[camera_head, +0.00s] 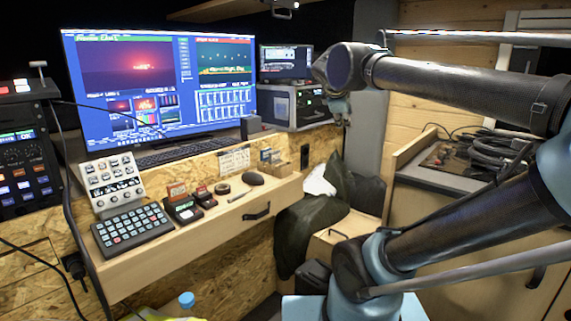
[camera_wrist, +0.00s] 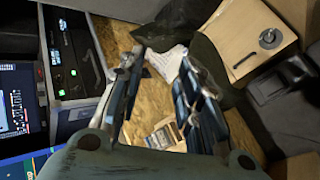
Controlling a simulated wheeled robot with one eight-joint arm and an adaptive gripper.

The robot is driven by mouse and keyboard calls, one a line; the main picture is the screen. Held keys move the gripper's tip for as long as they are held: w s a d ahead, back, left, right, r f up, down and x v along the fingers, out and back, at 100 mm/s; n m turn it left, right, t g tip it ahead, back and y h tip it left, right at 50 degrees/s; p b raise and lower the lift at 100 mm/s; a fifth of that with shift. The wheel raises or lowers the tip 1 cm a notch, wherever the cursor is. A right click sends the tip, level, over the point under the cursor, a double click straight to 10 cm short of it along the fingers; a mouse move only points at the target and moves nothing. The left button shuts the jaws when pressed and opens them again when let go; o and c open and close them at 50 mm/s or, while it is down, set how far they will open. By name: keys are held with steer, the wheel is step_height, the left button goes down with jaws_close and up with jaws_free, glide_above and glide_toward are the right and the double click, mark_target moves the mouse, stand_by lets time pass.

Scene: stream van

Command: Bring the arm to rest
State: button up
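My gripper (camera_head: 341,112) hangs from the raised end of my arm in the head view, in front of the wooden wall and right of the small rack unit (camera_head: 294,107). In the wrist view my gripper (camera_wrist: 160,65) shows two fingers spread apart with nothing between them. The fingers look clear of all of these. My arm is lifted and bent, reaching in from the right of the head view.
A dark jacket (camera_head: 310,225) lies below my gripper. Coiled cables (camera_head: 494,150) lie on a right-hand counter.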

steer(key=s+f+m+g+y, duration=0.2)
steer(key=s+f+m, duration=0.5)
steer(key=f, duration=0.9)
steer(key=s+f+m+g+y, duration=0.2)
steer(key=s+f+m+g, duration=0.3)
steer(key=s+f, duration=0.8)
step_height(320, 180, down, 3)
steer(key=m, duration=0.3)
steer(key=shift+s+d+r, duration=0.15)
steer(key=shift+s, duration=0.05)
steer(key=shift+w+f+g, duration=0.2)
steer(key=shift+w+g, duration=0.1)
steer(key=shift+w, duration=0.2)
